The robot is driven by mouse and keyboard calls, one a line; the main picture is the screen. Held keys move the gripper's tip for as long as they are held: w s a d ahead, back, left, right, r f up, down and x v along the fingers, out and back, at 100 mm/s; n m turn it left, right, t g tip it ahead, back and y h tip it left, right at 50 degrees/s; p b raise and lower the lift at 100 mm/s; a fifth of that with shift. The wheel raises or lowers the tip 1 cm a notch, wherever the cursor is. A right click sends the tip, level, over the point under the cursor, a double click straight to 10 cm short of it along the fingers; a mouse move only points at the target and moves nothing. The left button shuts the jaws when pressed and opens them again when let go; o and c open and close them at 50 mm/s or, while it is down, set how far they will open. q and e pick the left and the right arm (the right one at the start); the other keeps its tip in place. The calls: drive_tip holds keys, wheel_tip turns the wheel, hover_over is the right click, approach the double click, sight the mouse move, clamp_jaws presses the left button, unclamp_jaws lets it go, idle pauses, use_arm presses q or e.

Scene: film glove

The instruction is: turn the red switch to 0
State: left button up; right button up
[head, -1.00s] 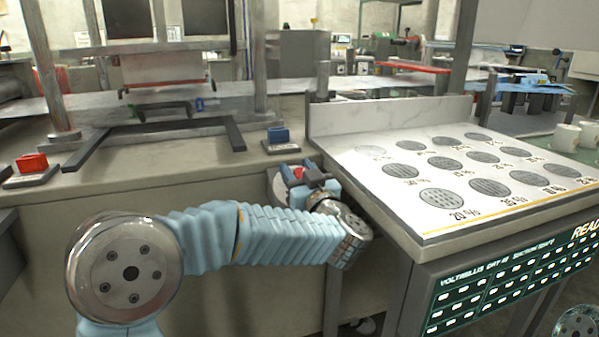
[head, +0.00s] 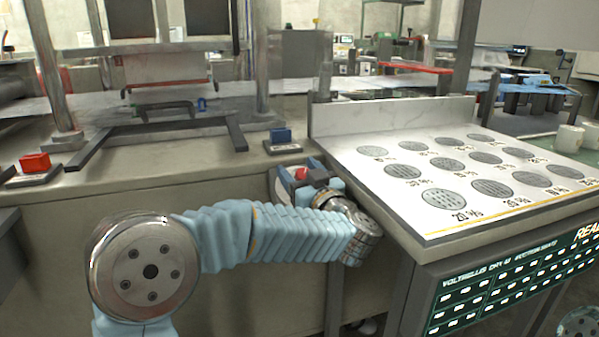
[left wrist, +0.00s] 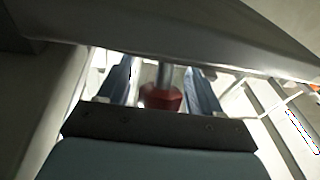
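The red switch (head: 300,173) is on the front face of the bench, beside the slanted panel. My left gripper (head: 302,180) is at it, with a blue finger on either side. In the left wrist view the red switch (left wrist: 163,98) sits between the two fingertips (left wrist: 160,85), with narrow gaps beside it, so the fingers look open around it. The switch's pointer and its 0 mark are hidden or too small to read. My right gripper is not in view.
The slanted panel (head: 340,150) with round grilles rises close to the right of my left gripper. A metal frame (head: 160,125) stands on the bench behind.

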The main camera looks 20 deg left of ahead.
use_arm(q)
drive_tip(key=v, duration=0.7)
drive_tip(key=shift+s+d+b, duration=0.2)
drive_tip(key=shift+b, duration=0.2)
